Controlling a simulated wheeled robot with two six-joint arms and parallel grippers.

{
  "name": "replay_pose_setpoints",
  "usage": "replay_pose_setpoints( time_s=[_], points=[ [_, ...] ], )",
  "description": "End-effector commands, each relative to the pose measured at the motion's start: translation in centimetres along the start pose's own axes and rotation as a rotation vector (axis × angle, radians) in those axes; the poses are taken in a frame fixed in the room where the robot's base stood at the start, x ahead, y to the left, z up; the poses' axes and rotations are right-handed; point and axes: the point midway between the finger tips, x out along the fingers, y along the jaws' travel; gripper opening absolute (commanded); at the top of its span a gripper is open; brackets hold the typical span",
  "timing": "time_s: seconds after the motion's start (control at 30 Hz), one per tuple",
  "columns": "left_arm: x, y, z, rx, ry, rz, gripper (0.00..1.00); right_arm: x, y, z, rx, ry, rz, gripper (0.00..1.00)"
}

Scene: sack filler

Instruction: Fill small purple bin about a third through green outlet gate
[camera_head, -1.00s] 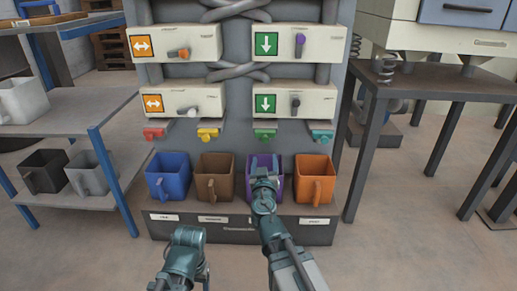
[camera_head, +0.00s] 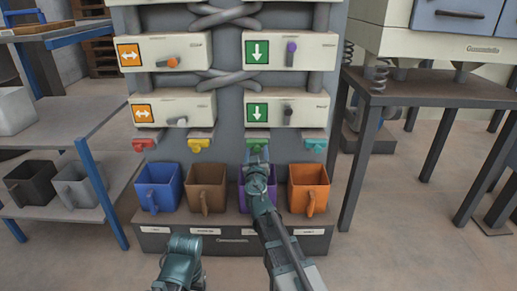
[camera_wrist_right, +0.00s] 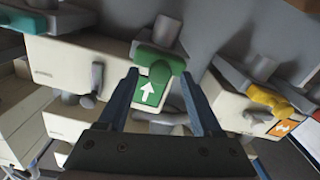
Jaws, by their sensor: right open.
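The small purple bin (camera_head: 272,188) stands on the low shelf, partly hidden behind my right arm. The green outlet gate (camera_head: 256,143) hangs above it on the machine front. In the right wrist view the green gate (camera_wrist_right: 160,65) lies between and just beyond the fingertips; contact cannot be told. My right gripper (camera_head: 258,155) is raised just below the gate; the right wrist view shows its fingers (camera_wrist_right: 159,82) open and empty. The inside of the purple bin is hidden.
Blue (camera_head: 158,187), brown (camera_head: 206,187) and orange (camera_head: 309,187) bins stand in the same row. Red (camera_head: 145,144), yellow (camera_head: 200,143) and teal (camera_head: 315,144) gates flank the green one. Above are panels with knobs, including a purple knob (camera_head: 291,47). Open floor lies at right.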

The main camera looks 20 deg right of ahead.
Motion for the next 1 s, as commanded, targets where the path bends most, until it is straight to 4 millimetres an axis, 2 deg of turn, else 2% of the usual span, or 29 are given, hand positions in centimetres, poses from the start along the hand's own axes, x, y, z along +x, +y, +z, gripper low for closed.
replay_pose_setpoints(
  time_s=[0.03,0.13,0.43,0.47,0.8,1.0],
  points=[
    [0.0,0.0,0.0,0.0,0.0,0.0,0.69,0.92,-0.13,-0.03,0.0,0.0,0.0,0.67],
    [0.0,0.0,0.0,0.0,0.0,0.0,0.69,1.61,-0.17,-0.04,0.0,0.0,0.0,0.67],
    [0.0,0.0,0.0,0.0,0.0,0.0,0.69,1.76,-0.15,-0.03,0.0,0.0,-0.001,0.67],
    [0.0,0.0,0.0,0.0,0.0,0.0,0.69,1.76,-0.15,-0.03,0.0,0.0,-0.001,0.63],
    [0.0,0.0,0.0,0.0,0.0,0.0,0.69,1.75,-0.16,-0.03,0.0,0.0,-0.001,0.02],
    [0.0,0.0,0.0,0.0,0.0,0.0,0.69,1.75,-0.16,-0.03,0.0,0.0,-0.001,0.0]
  ],
)
